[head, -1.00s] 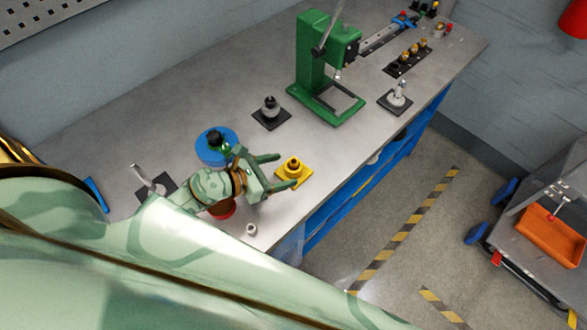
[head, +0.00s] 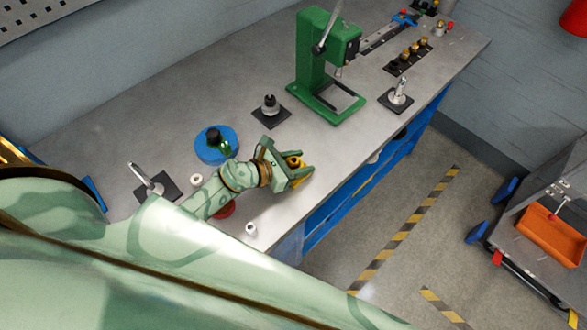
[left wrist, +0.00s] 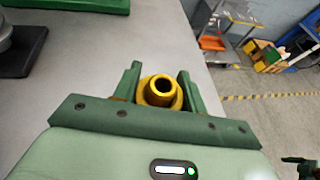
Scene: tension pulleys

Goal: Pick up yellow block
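The yellow block (left wrist: 160,91) has a round, hollow post on a flat base. It stands near the front edge of the grey workbench. In the head view the block (head: 294,162) is partly hidden by my left gripper (head: 305,166). In the left wrist view the fingers of my left gripper (left wrist: 160,74) stand close on both sides of the post and appear shut on it. Yellow shows outside the fingers too. The block appears to be still at bench level.
A blue round base (head: 214,154) stands behind my left wrist. A black plate with a grey post (head: 270,110) and a green press (head: 318,65) stand farther back. A small white ring (head: 251,229) lies near the front edge. Bare bench (head: 345,150) lies right of the gripper.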

